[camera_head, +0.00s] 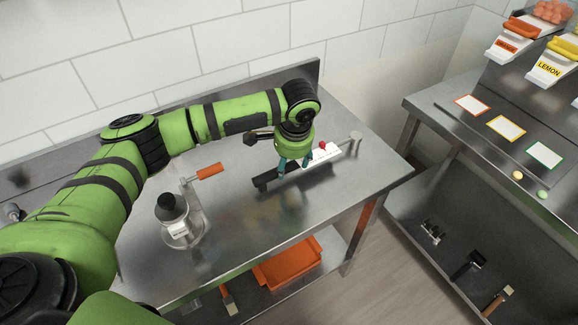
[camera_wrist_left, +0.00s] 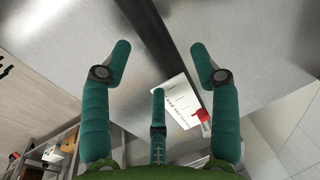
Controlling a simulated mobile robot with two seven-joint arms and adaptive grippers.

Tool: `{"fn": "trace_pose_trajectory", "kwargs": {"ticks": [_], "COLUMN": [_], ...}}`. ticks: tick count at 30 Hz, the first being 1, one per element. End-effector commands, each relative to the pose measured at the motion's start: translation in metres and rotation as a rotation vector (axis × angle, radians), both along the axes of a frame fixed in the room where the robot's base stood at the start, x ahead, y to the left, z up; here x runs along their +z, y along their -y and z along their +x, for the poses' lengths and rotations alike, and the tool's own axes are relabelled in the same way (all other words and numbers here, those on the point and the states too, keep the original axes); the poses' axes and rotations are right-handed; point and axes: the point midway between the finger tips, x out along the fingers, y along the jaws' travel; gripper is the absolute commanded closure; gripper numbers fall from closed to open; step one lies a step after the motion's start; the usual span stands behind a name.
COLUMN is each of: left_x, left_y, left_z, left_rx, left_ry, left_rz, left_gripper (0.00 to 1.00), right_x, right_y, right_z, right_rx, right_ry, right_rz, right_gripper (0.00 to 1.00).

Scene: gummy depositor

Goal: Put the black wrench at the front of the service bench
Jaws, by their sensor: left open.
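The black wrench (camera_head: 264,184) lies on the steel service bench (camera_head: 245,220), slanting from left of my left gripper toward the back right. My left gripper (camera_head: 293,166) is over the wrench, its fingers pointing down, open and empty. In the left wrist view the open fingers of my gripper (camera_wrist_left: 162,78) stand apart on either side of a long dark bar, the wrench (camera_wrist_left: 158,42). I cannot tell whether the fingers touch it. Part of the wrench is hidden behind the gripper in the head view. My right gripper is not in view.
A white printed card (camera_head: 326,152) with a red part lies at the wrench's right. The bench's front strip is clear. An orange tray (camera_head: 288,262) sits on the lower shelf.

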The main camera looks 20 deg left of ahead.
Motion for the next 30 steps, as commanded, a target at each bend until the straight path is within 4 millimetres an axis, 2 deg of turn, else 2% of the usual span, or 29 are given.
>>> {"fn": "trace_pose_trajectory", "kwargs": {"ticks": [6, 13, 18, 30], "left_x": [0.047, 0.083, 0.093, 0.094], "left_y": [0.008, 0.013, 0.014, 0.014], "left_z": [-0.006, -0.012, -0.015, -0.015], "left_rx": [-0.001, -0.001, -0.001, -0.001], "left_ry": [0.004, 0.001, -0.001, -0.002], "left_rz": [-0.002, 0.000, -0.001, 0.000], "left_gripper": [0.39, 0.39, 0.39, 0.39], "right_x": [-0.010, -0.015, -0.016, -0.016], "right_y": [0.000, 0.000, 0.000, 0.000], "right_z": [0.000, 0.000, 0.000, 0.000], "right_rx": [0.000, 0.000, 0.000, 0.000], "right_ry": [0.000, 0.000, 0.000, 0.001], "right_rz": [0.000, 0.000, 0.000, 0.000], "right_gripper": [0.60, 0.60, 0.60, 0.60]}}
